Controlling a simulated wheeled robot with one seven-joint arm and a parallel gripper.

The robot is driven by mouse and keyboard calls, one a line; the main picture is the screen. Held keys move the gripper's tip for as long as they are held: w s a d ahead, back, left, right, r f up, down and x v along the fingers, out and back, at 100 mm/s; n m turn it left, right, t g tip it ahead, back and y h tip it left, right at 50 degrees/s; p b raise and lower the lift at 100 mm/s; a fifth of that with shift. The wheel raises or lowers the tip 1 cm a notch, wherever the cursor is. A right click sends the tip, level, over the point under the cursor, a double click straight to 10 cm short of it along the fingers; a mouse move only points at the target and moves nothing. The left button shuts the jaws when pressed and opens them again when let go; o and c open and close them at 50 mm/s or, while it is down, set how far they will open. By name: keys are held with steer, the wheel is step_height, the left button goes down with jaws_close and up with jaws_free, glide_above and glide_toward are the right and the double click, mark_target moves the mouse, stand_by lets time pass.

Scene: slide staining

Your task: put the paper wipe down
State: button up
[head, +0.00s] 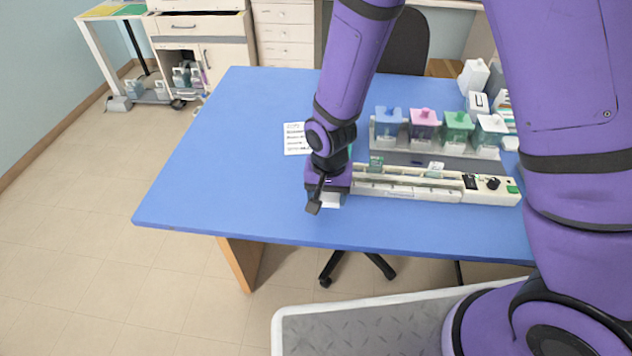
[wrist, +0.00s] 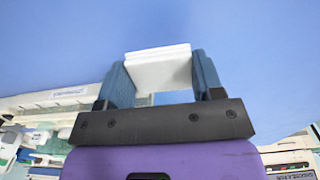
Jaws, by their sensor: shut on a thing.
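The paper wipe (wrist: 158,68) is a white folded pad between the two blue-grey fingers of my gripper (wrist: 160,75) in the wrist view. My gripper is shut on it. In the head view the wipe (head: 330,200) shows as a small white patch below my gripper (head: 328,196), over the front part of the blue table (head: 215,185). Plain blue table surface lies beyond the wipe in the wrist view. I cannot tell whether the wipe touches the table.
A long pale staining rack with a control panel (head: 487,184) stands right of my gripper. Behind it are jars with blue (head: 388,118), pink, green and white lids. A printed sheet (head: 295,138) lies behind my gripper. The table's left side is clear.

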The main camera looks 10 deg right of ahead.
steer(key=w, duration=0.2)
steer(key=w+a, duration=0.1)
steer(key=w, duration=0.2)
steer(key=w+a, duration=0.1)
steer(key=w, duration=0.1)
steer(key=shift+w+f, duration=0.2)
steer(key=shift+f, duration=1.9)
steer(key=shift+f, duration=0.1)
steer(key=o, duration=1)
steer(key=shift+c, duration=0.2)
step_height(320, 180, up, 12)
steer(key=shift+r, duration=0.2)
